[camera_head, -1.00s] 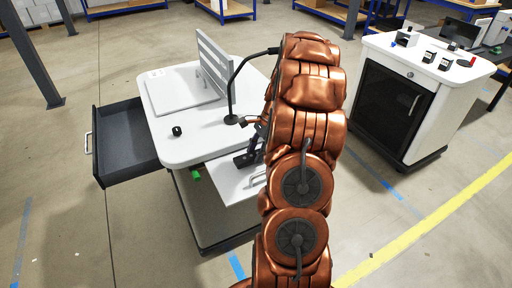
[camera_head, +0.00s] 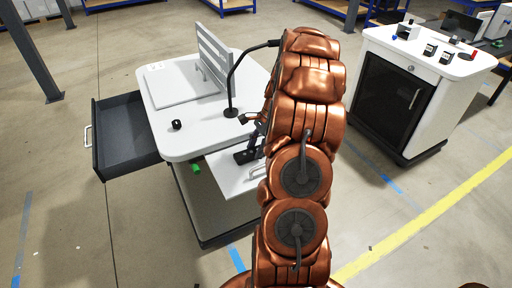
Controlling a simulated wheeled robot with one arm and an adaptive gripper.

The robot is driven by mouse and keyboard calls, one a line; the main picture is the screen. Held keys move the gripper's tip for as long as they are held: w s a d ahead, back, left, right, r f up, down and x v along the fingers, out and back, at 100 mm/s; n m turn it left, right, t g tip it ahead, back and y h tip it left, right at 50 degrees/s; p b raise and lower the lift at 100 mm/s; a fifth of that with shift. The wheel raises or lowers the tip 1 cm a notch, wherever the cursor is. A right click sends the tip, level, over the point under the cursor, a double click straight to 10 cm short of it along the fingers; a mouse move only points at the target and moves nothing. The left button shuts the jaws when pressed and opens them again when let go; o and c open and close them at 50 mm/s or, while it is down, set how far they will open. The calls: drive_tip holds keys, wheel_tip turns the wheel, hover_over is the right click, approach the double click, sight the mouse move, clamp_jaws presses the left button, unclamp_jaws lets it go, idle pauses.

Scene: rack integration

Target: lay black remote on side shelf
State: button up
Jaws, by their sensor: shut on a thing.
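The side shelf (camera_head: 225,180) is a white board with a handle, standing out from the front of the white workstation below its top. My gripper (camera_head: 251,147) is mostly hidden behind my copper-coloured arm. Its dark fingers point down over the shelf and are shut on a small black piece, which I take to be the black remote (camera_head: 243,157). The remote is at or just above the shelf's surface near its back edge. I cannot tell whether it touches the shelf.
The workstation top (camera_head: 195,140) carries a slatted upright panel (camera_head: 214,62), a black bent stand (camera_head: 232,95) and a small black object (camera_head: 176,124). A dark drawer (camera_head: 125,135) stands open at left. A green piece (camera_head: 196,168) sits beside the shelf. A cabinet (camera_head: 398,90) stands right.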

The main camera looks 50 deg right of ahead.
drive_tip(key=o, duration=1.3)
drive_tip(key=shift+c, duration=0.2)
drive_tip(key=v, duration=1.2)
drive_tip(key=shift+a, duration=0.1)
